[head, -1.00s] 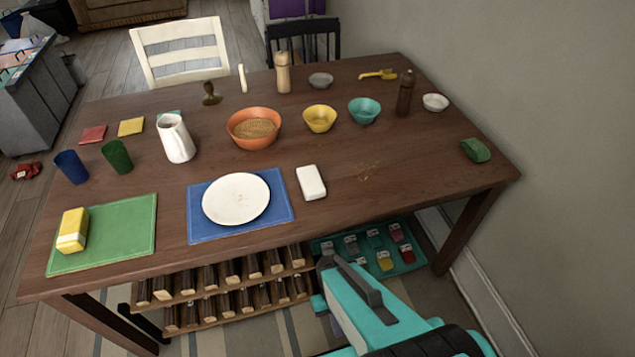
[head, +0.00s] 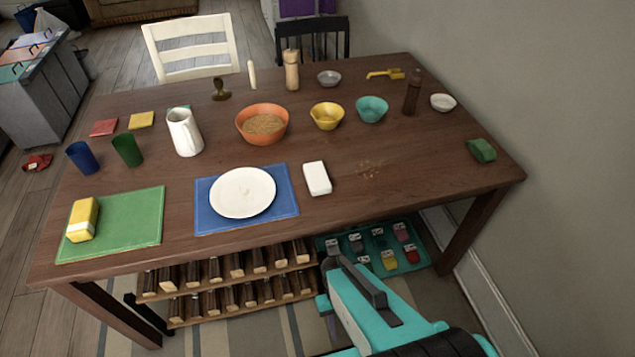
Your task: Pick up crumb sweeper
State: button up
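A yellow handled tool (head: 386,74) lies at the back right of the table and looks like a small brush or sweeper. I cannot tell for sure that it is the crumb sweeper. A white rounded block (head: 317,179) lies right of the plate. Brown crumbs (head: 370,169) are scattered on the bare wood to its right. My teal and grey arm rises from the bottom, with its end, my gripper (head: 331,254), in front of the table's near edge, apart from all these things. Its fingers do not show clearly.
The wooden table (head: 420,185) holds an orange bowl (head: 262,124), a white pitcher (head: 184,132), a plate (head: 243,192), a dark bottle (head: 412,92) and a green block (head: 481,150). A rack (head: 230,282) and a teal tray (head: 412,262) are below. A wall is at right.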

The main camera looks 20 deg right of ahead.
aim_at(316, 177)
jog(key=k, duration=0.95)
jog(key=u, duration=4.35)
jog(key=i, duration=0.1)
jog(key=z, duration=3.05)
jog(key=i, duration=0.6)
jog(key=z, duration=0.1)
